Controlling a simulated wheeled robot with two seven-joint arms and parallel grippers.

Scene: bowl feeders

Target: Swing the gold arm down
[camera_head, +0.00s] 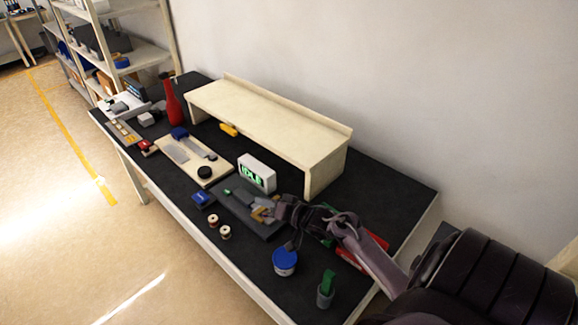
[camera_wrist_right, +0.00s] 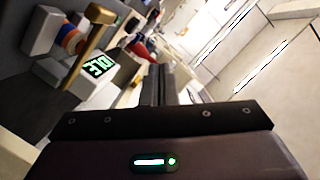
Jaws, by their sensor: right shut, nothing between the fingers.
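The gold arm (camera_head: 262,213) is on the dark grey fixture plate (camera_head: 236,206) at the middle of the bench. My left gripper is not in view.
A white display box (camera_head: 257,173) with green lettering stands behind the plate, before a cream shelf riser (camera_head: 270,110). Two spools (camera_head: 225,232), a blue-lidded tub (camera_head: 285,261) and a grey cup with a green item (camera_head: 325,297) stand near the front edge.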

